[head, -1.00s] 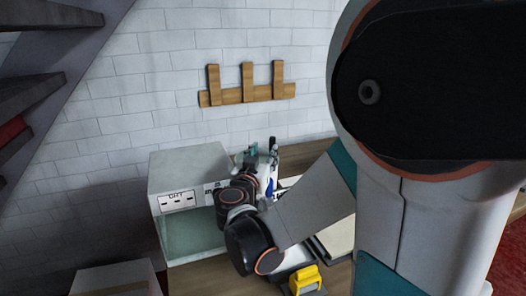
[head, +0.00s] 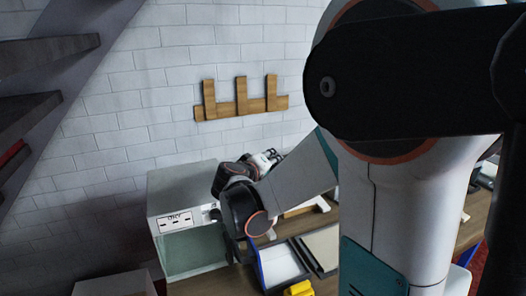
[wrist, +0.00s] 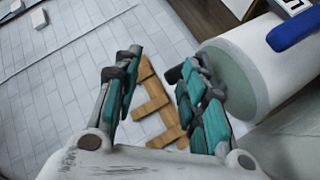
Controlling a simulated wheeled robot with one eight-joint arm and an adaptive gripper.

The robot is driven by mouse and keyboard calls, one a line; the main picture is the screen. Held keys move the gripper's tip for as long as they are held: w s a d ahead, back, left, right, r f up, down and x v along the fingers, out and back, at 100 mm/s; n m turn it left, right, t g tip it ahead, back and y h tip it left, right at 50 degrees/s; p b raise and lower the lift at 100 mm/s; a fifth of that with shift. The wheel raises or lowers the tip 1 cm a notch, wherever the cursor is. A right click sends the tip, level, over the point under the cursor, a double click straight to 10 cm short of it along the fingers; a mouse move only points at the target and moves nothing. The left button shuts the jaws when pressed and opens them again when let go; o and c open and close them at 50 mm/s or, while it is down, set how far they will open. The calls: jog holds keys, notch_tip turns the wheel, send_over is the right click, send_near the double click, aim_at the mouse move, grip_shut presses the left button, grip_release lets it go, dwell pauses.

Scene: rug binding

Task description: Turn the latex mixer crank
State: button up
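My gripper (wrist: 161,62) shows large in the wrist view, its two teal-padded fingers spread apart with nothing between them. A white cylinder (wrist: 245,62) with a pale green end face lies on its side at the right, close beside the right finger; I cannot tell if they touch. A blue bar (wrist: 292,31) is on the cylinder's upper right. I cannot tell for sure if this is the latex mixer and its crank. In the head view my gripper (head: 270,157) is small and partly hidden behind my arm, above the bench and near the wall.
A grey box with a glass front (head: 190,245) stands left of my arm. A blue-edged tray (head: 283,266), dark frames and a yellow object (head: 299,288) lie on the bench (head: 205,284). A wooden rack (head: 240,108) hangs on the brick wall. My arm hides the right side.

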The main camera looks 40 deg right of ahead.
jog(key=w+r+n+g+y+p, duration=0.2)
jog(key=r+n+y+p, duration=0.45)
jog(key=n, duration=0.75)
jog(key=w+r+n+g+y+p, duration=0.1)
jog(key=r+n+g+y+p, duration=0.2)
jog(key=n+p, duration=0.8)
jog(key=w+d+f+b, duration=0.1)
jog(key=f, duration=0.3)
jog(key=w+d+f+n+b, duration=0.1)
jog(key=f, duration=0.3)
jog(key=w+d+f+n+b, duration=0.1)
jog(key=d+f, duration=0.1)
jog(key=f, duration=0.2)
jog(key=shift+w+f+h, duration=0.25)
grip_shut()
